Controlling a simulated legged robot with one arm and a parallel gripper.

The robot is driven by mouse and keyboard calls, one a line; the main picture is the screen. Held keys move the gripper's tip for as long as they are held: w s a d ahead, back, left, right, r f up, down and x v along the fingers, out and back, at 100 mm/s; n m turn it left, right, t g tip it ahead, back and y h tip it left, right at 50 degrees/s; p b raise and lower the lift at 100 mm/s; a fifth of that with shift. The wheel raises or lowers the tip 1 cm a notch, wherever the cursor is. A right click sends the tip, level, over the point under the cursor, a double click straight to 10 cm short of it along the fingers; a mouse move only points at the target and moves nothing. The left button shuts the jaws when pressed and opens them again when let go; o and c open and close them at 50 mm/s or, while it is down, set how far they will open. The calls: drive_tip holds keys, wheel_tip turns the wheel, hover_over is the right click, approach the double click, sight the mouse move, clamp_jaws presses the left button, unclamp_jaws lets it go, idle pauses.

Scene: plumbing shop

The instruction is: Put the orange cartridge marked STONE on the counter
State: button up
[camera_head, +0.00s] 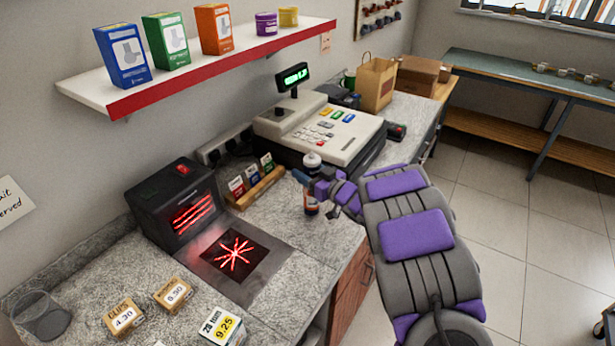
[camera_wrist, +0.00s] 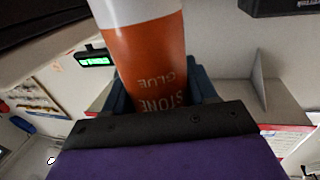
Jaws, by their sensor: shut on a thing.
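An orange cartridge with a white top (camera_head: 311,160) is upright at the counter's front edge, in front of the cash register. In the wrist view the orange cartridge (camera_wrist: 150,65) fills the upper middle, and its words STONE GLUE read upside down. My gripper (camera_head: 306,181) is shut on the cartridge from the right; its dark jaw also shows in the wrist view (camera_wrist: 205,88). The grey stone counter (camera_head: 285,220) lies below. I cannot tell whether the cartridge's base touches it.
A black scanner box (camera_head: 172,210) and a glass scanner plate (camera_head: 233,252) are to the left. A cash register (camera_head: 320,130) stands behind. Small priced boxes (camera_head: 173,293) lie at the front left. A card rack (camera_head: 255,187) sits between. Bare counter shows around the plate.

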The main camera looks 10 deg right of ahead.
drive_tip(key=shift+f, duration=0.5)
drive_tip(key=shift+r, duration=0.15)
drive_tip(key=o, duration=1.4)
